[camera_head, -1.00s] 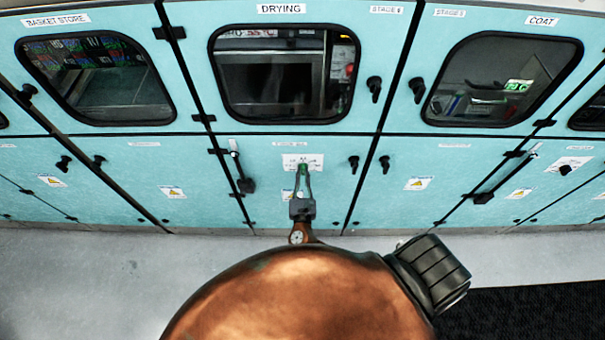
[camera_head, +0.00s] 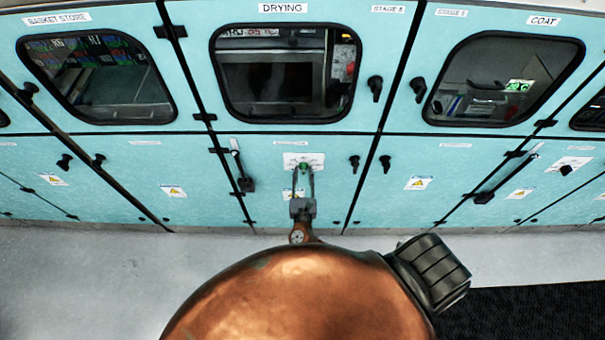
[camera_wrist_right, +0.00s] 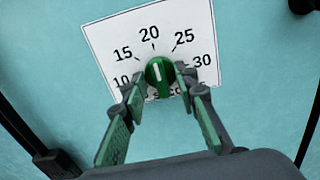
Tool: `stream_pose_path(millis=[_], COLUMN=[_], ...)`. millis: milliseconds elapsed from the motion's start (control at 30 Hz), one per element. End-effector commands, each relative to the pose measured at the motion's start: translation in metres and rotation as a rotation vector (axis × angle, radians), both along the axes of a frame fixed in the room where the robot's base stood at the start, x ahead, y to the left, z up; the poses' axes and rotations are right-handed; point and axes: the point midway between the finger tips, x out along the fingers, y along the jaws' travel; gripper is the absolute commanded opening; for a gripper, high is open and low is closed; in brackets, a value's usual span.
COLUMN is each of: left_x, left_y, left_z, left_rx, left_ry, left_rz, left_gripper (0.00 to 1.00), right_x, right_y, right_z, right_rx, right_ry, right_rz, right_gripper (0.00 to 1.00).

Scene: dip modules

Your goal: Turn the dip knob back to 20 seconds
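The dip knob (camera_wrist_right: 159,74) is green with a white pointer line, on a white dial plate (camera_wrist_right: 112,40) marked 10, 15, 20, 25 and 30. The pointer line points up, roughly at the 20 mark. In the head view the knob (camera_head: 303,166) sits on the panel below the drying window. My right gripper (camera_wrist_right: 162,84) has one finger on each side of the knob, spread apart, with the knob between the tips. It also shows in the head view (camera_head: 303,172). The lower part of the dial is partly hidden by the fingers. My left gripper is out of view.
The teal cabinet wall has a black latch handle (camera_head: 354,162) right of the dial and a lever (camera_head: 242,172) to its left. Another dial plate (camera_head: 570,163) is at the far right. Pale floor (camera_head: 90,275) lies in front.

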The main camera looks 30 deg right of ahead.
Motion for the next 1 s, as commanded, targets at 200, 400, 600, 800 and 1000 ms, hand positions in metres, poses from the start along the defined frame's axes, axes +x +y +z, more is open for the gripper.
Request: stream_pose_path(millis=[200,400,600,800,1000], left_x=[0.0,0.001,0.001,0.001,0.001], left_y=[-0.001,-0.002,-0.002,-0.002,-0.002], left_z=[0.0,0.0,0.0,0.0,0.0], left_rx=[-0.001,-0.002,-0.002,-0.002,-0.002], left_ry=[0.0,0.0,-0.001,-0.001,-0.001], left_rz=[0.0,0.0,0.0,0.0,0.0], left_gripper=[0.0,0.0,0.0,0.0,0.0], right_x=[-0.022,-0.058,-0.087,-0.1,-0.101], right_y=[0.013,0.036,0.054,0.062,0.063], right_z=[-0.001,-0.001,-0.001,0.0,0.0], right_rx=[0.002,0.002,0.001,0.001,0.001], right_ry=[0.003,0.003,0.002,-0.001,-0.001], right_rz=[0.0,0.0,0.001,0.0,0.001], right_gripper=[0.28,0.28,0.28,0.28,0.28])
